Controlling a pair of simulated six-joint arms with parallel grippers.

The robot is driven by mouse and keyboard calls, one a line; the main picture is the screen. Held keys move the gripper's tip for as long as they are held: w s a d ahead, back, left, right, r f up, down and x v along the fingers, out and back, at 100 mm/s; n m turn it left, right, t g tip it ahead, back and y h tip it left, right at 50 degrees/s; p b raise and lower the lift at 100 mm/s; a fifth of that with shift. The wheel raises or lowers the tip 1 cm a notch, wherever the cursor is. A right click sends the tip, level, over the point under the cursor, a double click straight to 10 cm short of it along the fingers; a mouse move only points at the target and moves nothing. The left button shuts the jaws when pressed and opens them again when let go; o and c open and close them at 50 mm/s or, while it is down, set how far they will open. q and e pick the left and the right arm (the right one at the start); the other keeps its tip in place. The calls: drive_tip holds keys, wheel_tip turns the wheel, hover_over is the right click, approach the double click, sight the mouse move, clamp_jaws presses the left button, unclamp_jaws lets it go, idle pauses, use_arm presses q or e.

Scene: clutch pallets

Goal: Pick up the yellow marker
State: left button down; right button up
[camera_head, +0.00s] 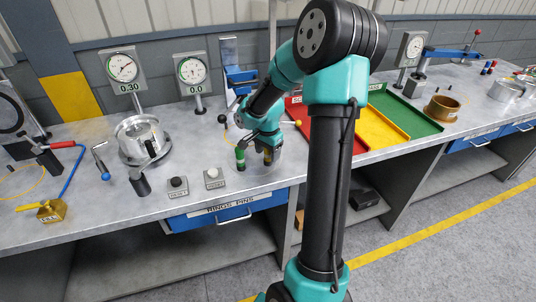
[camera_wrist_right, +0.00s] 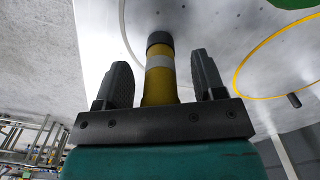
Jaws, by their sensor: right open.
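The yellow marker (camera_wrist_right: 158,82), with a pale band and a dark end, stands between the two black fingers of my right gripper (camera_wrist_right: 162,68) in the right wrist view. The fingers are open, with a gap on each side of it. In the head view my right gripper (camera_head: 258,148) is low over the bench and partly covers the yellow marker (camera_head: 268,156). A green marker (camera_head: 240,158) stands just to its left. My left gripper does not show.
Two push-button boxes (camera_head: 213,178) stand at the bench's front edge, left of the markers. Red, yellow and green trays (camera_head: 405,113) lie to the right. Dial gauges (camera_head: 192,72) stand behind. A metal pot (camera_head: 142,140) sits further left.

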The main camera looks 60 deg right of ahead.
drive_tip(key=shift+c, duration=0.3)
drive_tip(key=c, duration=1)
drive_tip(key=shift+o, duration=0.2)
drive_tip(key=shift+r, duration=1.2)
drive_tip(key=s+a+r, duration=0.2)
drive_tip(key=s+a, duration=0.6)
drive_tip(key=a, duration=0.5)
drive_tip(key=shift+s+a+r, duration=0.2)
drive_tip(key=shift+a+r, duration=0.05)
drive_tip(key=shift+a, duration=0.1)
